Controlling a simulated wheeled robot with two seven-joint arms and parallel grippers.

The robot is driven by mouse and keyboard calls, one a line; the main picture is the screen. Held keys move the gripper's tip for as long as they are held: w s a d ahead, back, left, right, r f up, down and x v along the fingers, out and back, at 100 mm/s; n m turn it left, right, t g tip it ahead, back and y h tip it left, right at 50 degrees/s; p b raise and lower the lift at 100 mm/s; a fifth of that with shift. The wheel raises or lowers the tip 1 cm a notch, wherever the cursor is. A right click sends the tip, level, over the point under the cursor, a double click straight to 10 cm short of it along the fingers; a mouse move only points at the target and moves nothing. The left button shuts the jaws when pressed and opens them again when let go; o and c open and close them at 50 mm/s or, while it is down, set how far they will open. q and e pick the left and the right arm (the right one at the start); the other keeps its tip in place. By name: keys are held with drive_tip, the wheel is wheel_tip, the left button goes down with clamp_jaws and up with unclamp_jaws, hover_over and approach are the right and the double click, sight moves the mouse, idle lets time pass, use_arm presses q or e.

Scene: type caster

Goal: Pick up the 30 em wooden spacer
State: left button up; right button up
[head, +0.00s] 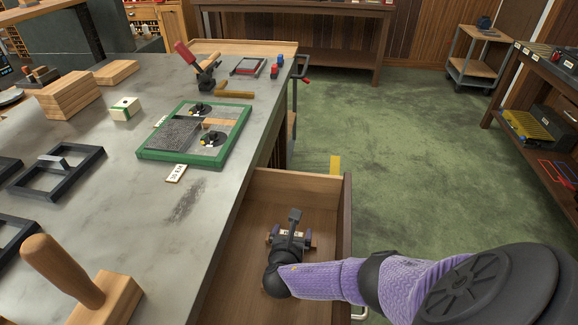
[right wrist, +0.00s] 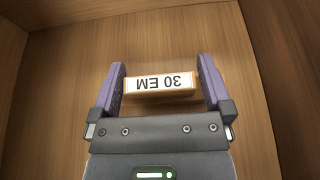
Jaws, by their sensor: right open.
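The 30 em wooden spacer (right wrist: 160,84) lies in the open drawer, with a white label reading "30 EM", upside down in the right wrist view. My right gripper (right wrist: 162,82) is open, with one purple finger at each end of the spacer and narrow gaps showing. It is not closed on it. My left gripper is not in view.
Drawer walls surround my right gripper. The grey stone tabletop (head: 120,210) lies to the left, holding a green-framed tray (head: 143,155), a small label card (head: 176,173), wooden blocks (head: 70,95) and dark metal frames (head: 95,160). Green floor (head: 420,140) is clear to the right.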

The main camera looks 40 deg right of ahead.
drive_tip(key=c, duration=1)
